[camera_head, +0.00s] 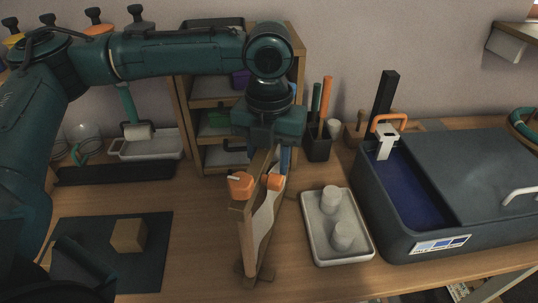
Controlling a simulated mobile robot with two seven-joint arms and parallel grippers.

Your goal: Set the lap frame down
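The lap frame (248,232) is a narrow wooden frame seen nearly edge-on, with orange knobs and pale cloth. It stands upright in the middle of the table. My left gripper (266,152) points down from above and is shut on the frame's upper end. The fingertips are partly hidden by the gripper body and the frame. The frame's lower end is at a dark wooden foot low in the picture; I cannot tell whether it bears on the table (195,225). My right gripper is not in view.
A pale tray (316,251) with two white cylinders stands close right of the frame. A large dark case (463,165) fills the right side. A dark mat (80,232) with a wooden block (128,235) lies left. A wooden shelf (299,75) and pen cup (317,149) stand behind.

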